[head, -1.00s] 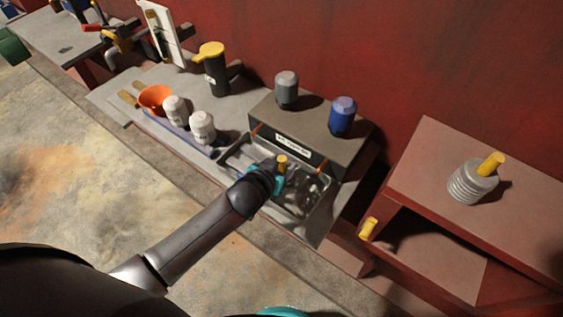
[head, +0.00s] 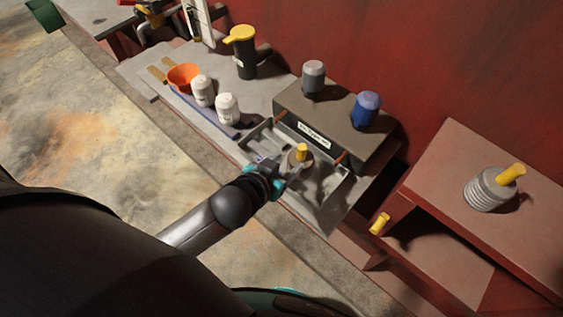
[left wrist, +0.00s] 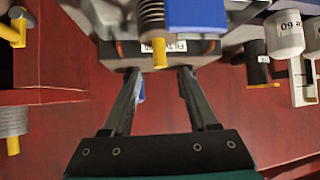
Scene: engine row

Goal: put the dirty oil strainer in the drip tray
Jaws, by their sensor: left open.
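An oil strainer with a ribbed body and yellow handle (head: 302,151) stands upright, seemingly inside the metal drip tray (head: 337,212) in front of the labelled box. In the left wrist view this ribbed strainer (left wrist: 152,16) hangs at the top, beyond the fingertips, with its handle toward the picture's bottom. My left gripper (head: 289,173) is at the tray's near side, close beside the strainer. Its two fingers (left wrist: 157,70) are apart with nothing held between them. The strainer's base is partly hidden by the gripper. My right gripper is not in view.
A similar ribbed strainer (head: 490,188) with a yellow handle stands on the red cabinet (head: 435,170) at right. The box (head: 330,112) behind the tray carries a grey canister (head: 313,77) and a blue canister (head: 366,109). White canisters (head: 227,108) and an orange bowl (head: 183,77) stand left.

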